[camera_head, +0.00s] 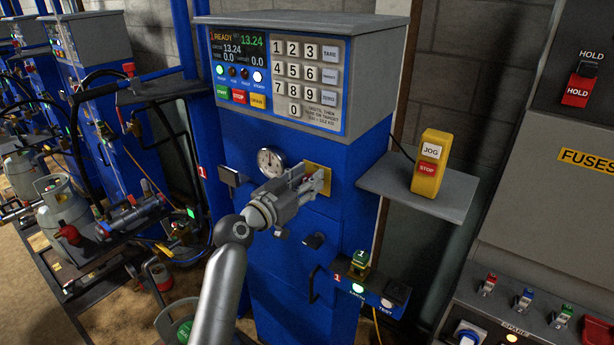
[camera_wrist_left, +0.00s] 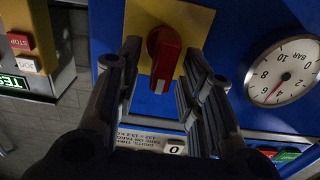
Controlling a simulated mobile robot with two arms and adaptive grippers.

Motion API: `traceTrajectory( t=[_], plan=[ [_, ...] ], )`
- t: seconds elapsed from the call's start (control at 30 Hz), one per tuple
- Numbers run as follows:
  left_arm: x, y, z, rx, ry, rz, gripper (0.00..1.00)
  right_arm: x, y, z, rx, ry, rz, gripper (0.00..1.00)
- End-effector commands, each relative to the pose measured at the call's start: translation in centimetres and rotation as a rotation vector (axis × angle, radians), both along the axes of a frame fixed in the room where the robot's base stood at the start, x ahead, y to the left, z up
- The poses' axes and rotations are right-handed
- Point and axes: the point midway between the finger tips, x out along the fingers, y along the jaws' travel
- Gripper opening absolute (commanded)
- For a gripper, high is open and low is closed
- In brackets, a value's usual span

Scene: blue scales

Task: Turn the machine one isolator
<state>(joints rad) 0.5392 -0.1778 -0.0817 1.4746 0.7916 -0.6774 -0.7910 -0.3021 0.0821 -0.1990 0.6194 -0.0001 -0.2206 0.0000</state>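The machine one isolator is a red rotary knob (camera_wrist_left: 163,48) on a square yellow plate (camera_wrist_left: 193,22) on the blue machine front. In the left wrist view its bar runs nearly up and down, with a white mark at its lower end. In the head view the plate (camera_head: 317,168) shows behind my left gripper (camera_head: 318,181), which hides the knob. In the left wrist view my left gripper (camera_wrist_left: 164,62) is open, with one finger on each side of the knob and visible gaps. I cannot tell how deep the fingertips reach. My right gripper is not in view.
A pressure gauge (camera_head: 271,161) sits just left of the plate in the head view. A keypad and display panel (camera_head: 278,75) is above. A grey shelf with a yellow jog/stop box (camera_head: 430,163) juts out at right. A small test box (camera_head: 372,291) sits below.

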Motion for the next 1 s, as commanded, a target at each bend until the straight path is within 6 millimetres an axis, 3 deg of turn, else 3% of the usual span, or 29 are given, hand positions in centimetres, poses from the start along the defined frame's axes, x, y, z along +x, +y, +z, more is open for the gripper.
traceTrajectory(
  t=[0.37,0.67,1.0],
  plan=[
    [0.36,-0.26,-0.02,-0.001,0.001,0.0,0.36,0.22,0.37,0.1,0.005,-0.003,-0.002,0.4],
    [0.34,-0.25,-0.02,-0.001,0.001,0.0,0.0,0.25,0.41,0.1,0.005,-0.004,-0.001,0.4],
    [0.38,-0.19,-0.04,-0.024,0.018,0.0,0.0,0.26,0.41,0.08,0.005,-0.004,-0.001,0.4]
  ],
)
